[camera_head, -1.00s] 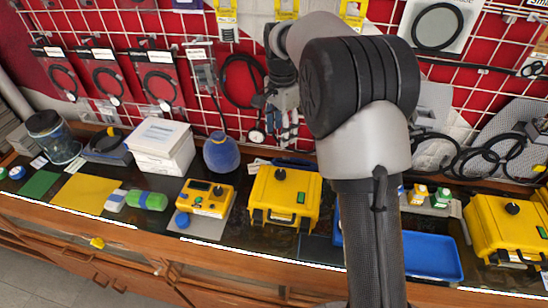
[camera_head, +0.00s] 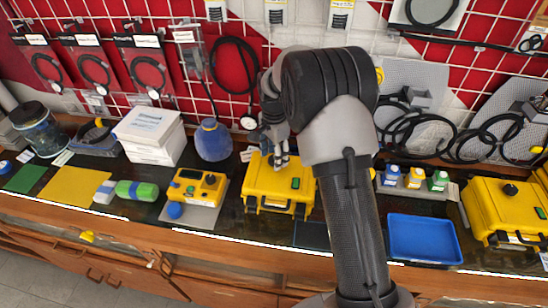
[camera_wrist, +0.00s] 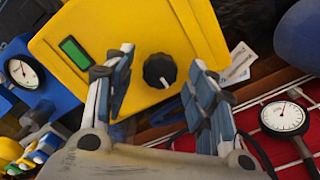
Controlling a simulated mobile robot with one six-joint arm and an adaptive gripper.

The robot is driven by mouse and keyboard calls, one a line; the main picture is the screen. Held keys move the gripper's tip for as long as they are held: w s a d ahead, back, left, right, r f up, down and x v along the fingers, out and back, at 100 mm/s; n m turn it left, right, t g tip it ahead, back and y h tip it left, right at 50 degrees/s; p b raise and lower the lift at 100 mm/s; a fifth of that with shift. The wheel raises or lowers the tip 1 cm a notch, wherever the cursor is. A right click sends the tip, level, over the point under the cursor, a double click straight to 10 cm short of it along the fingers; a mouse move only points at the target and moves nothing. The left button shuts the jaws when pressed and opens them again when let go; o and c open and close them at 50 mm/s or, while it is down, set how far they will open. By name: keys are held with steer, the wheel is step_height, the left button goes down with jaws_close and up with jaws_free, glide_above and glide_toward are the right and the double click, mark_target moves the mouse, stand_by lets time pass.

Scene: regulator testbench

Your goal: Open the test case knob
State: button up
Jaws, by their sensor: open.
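In the wrist view the case top (camera_wrist: 130,25) carries a black round knob (camera_wrist: 160,70) with a white pointer mark, and the green display (camera_wrist: 75,52). My gripper (camera_wrist: 163,62) is open and empty. In that picture its two blue-padded fingers lie on either side of the knob. I cannot tell how far above it they are. The gripper hides the knob in the head view.
A yellow handheld device (camera_head: 194,187) and a blue bulb (camera_head: 213,140) stand left of the case. A blue tray (camera_head: 424,240), small bottles (camera_head: 414,178) and another yellow case (camera_head: 505,205) are to the right. A gauge (camera_wrist: 284,117) hangs on the grid wall behind.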

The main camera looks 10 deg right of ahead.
steer(key=shift+f, duration=0.35)
steer(key=shift+c, duration=0.3)
steer(key=c, duration=1)
